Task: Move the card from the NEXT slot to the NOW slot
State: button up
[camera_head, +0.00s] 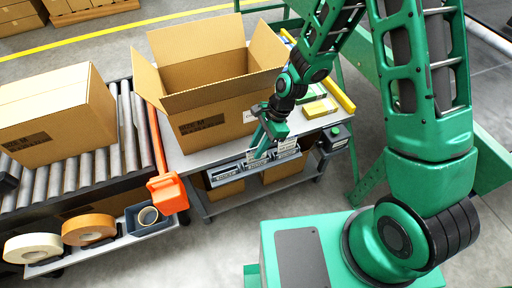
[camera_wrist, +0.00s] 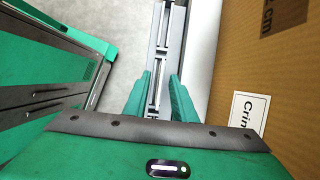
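The slotted card holder (camera_head: 229,173) runs along the front edge of the table in the head view, with dark labels too small to read. Its left section shows no upright card. A white printed card (camera_head: 288,143) stands in the right section, and another pale card (camera_head: 254,157) shows at the middle section, partly behind my gripper. My gripper (camera_head: 262,150) points down at the middle section. In the wrist view, my gripper's two green fingers (camera_wrist: 160,76) are apart, with the grey holder (camera_wrist: 176,30) seen from above between and beyond them. Which slot is NEXT or NOW is not readable.
A large open carton (camera_head: 215,125) stands on the table (camera_head: 182,158) close behind the holder; its wall fills the right of the wrist view (camera_wrist: 270,90). An orange post (camera_head: 166,190) is to the left, a dark box (camera_head: 334,138) to the right. Floor in front is free.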

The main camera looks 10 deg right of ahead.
jog(key=v, duration=1)
dwell(0.4)
jog(key=s+d+r+n+t+h, duration=0.1)
jog(key=s+d+r+n+h, duration=0.1)
jog(key=d+r, duration=0.6)
jog(key=s+d+r+n+h, duration=0.1)
jog(key=s+d+r+n, duration=0.2)
jog(key=d, duration=0.9)
jog(key=s+d+r+n, duration=0.1)
jog(key=s+d+r, duration=0.1)
jog(key=s, duration=0.3)
jog(key=s+d+r+n, duration=0.1)
jog(key=s+d+r, duration=0.2)
jog(key=s+d, duration=0.2)
jog(key=s+d+r+n+h, duration=0.1)
jog(key=s+d+r, duration=0.1)
jog(key=s+d, duration=0.2)
jog(key=s, duration=0.3)
jog(key=shift+r, duration=0.4)
jog(key=shift+d, duration=0.1)
